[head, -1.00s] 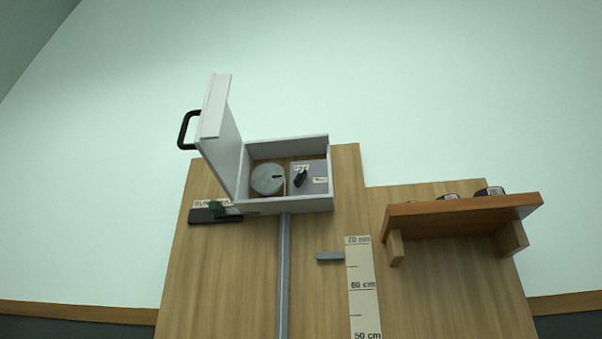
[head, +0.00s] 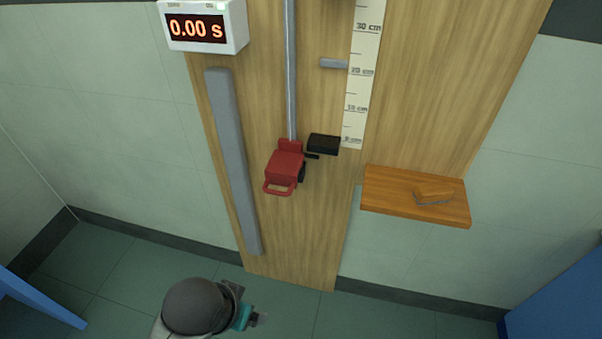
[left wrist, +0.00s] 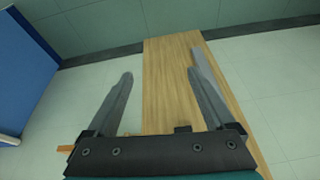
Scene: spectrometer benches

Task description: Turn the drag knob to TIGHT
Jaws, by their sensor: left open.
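The drag knob is not in either view now. Only the lower part of the wooden board (head: 265,225) shows in the head view, with a red carriage (head: 285,167) at the foot of a grey vertical rail (head: 291,75). My left gripper (left wrist: 160,78) is open and empty in the left wrist view, its two fingers apart in front of the board. In the head view its teal housing (head: 243,317) shows low down, below the board's bottom edge, with the fingers hardly visible. My right gripper is not in view.
A timer (head: 203,26) reading 0.00 s is at the upper left. A long grey bar (head: 233,160) runs down the board's left side.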

